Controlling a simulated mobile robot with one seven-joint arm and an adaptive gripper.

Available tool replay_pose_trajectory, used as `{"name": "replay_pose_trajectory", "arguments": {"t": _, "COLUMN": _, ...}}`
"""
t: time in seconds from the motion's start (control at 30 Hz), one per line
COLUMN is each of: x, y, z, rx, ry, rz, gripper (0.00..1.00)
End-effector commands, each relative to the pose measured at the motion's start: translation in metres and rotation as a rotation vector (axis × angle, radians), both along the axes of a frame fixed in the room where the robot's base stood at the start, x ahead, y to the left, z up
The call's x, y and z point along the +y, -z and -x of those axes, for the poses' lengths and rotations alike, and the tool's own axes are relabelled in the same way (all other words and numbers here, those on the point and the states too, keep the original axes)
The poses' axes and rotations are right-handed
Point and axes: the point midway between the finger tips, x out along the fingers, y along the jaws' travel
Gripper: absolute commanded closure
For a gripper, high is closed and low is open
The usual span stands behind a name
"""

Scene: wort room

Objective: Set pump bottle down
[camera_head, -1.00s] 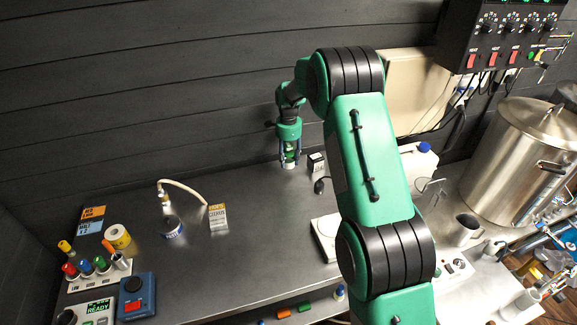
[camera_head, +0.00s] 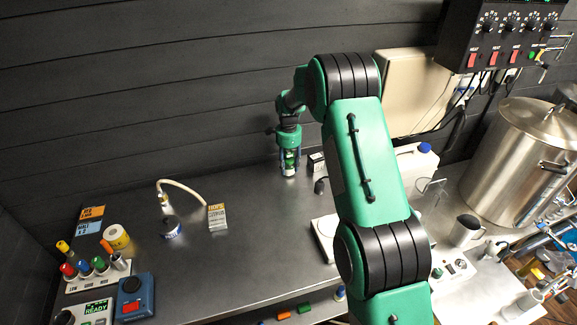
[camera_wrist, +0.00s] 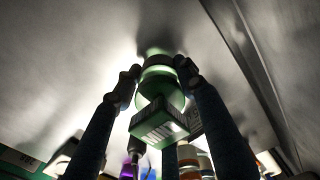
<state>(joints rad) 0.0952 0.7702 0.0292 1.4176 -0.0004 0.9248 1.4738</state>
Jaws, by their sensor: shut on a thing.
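The pump bottle (camera_head: 289,168) is a small green and white bottle near the back of the steel table (camera_head: 250,215). My gripper (camera_head: 289,158) points down from above and is shut on it.
A small black-and-white box (camera_head: 316,161) stands just right of the bottle. Bare steel lies in front of the bottle. The dark wall is close behind.

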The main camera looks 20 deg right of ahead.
Motion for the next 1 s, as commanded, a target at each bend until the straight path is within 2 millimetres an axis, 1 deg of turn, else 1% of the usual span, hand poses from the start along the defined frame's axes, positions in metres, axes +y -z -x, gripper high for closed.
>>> {"name": "replay_pose_trajectory", "arguments": {"t": 0.13, "x": 0.0, "y": 0.002, "z": -0.001, "rx": -0.002, "ry": 0.0, "rz": 0.0, "gripper": 1.0}}
{"name": "replay_pose_trajectory", "arguments": {"t": 0.17, "x": 0.0, "y": 0.002, "z": 0.0, "rx": 0.0, "ry": 0.0, "rz": 0.0, "gripper": 0.54}}
{"name": "replay_pose_trajectory", "arguments": {"t": 0.2, "x": 0.0, "y": 0.002, "z": 0.0, "rx": 0.0, "ry": 0.0, "rz": 0.0, "gripper": 0.46}}
{"name": "replay_pose_trajectory", "arguments": {"t": 0.23, "x": 0.0, "y": 0.002, "z": 0.0, "rx": 0.0, "ry": 0.0, "rz": 0.0, "gripper": 0.41}}
{"name": "replay_pose_trajectory", "arguments": {"t": 0.53, "x": 0.0, "y": 0.002, "z": 0.0, "rx": 0.0, "ry": 0.0, "rz": 0.0, "gripper": 0.41}}
{"name": "replay_pose_trajectory", "arguments": {"t": 0.67, "x": 0.0, "y": -0.001, "z": 0.0, "rx": 0.0, "ry": 0.0, "rz": 0.0, "gripper": 0.41}}
{"name": "replay_pose_trajectory", "arguments": {"t": 0.87, "x": 0.0, "y": -0.018, "z": 0.0, "rx": -0.001, "ry": 0.0, "rz": 0.0, "gripper": 0.41}}
{"name": "replay_pose_trajectory", "arguments": {"t": 1.0, "x": 0.0, "y": -0.038, "z": -0.001, "rx": -0.002, "ry": 0.0, "rz": 0.0, "gripper": 0.41}}
